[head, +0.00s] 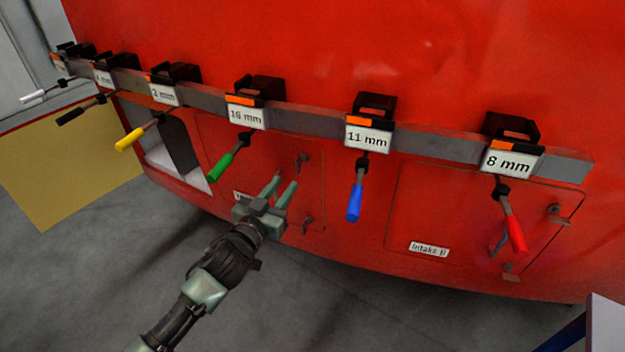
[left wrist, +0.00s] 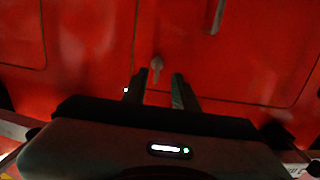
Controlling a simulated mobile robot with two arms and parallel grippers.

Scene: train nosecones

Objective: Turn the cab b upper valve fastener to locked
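My left gripper (head: 284,180) is open in front of a red panel (head: 228,150) of the train nose. A small dark upper fastener (head: 302,162) sits on this panel, above and to the right of the fingertips. A lower fastener (head: 307,225) is to the right of the gripper's body. The panel's label (head: 239,196) is mostly hidden by my gripper, so I cannot read which valve it is. In the left wrist view, a fastener (left wrist: 156,66) shows just beyond the two apart fingers (left wrist: 157,82), roughly in line with the gap. It does not appear gripped. My right gripper is not in view.
A grey rail (head: 425,143) crosses above the panels and holds hanging tools with coloured handles. The green-handled tool (head: 220,168) and blue-handled tool (head: 355,203) hang on either side of my gripper. Another panel, with an intake label (head: 429,249), is to the right.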

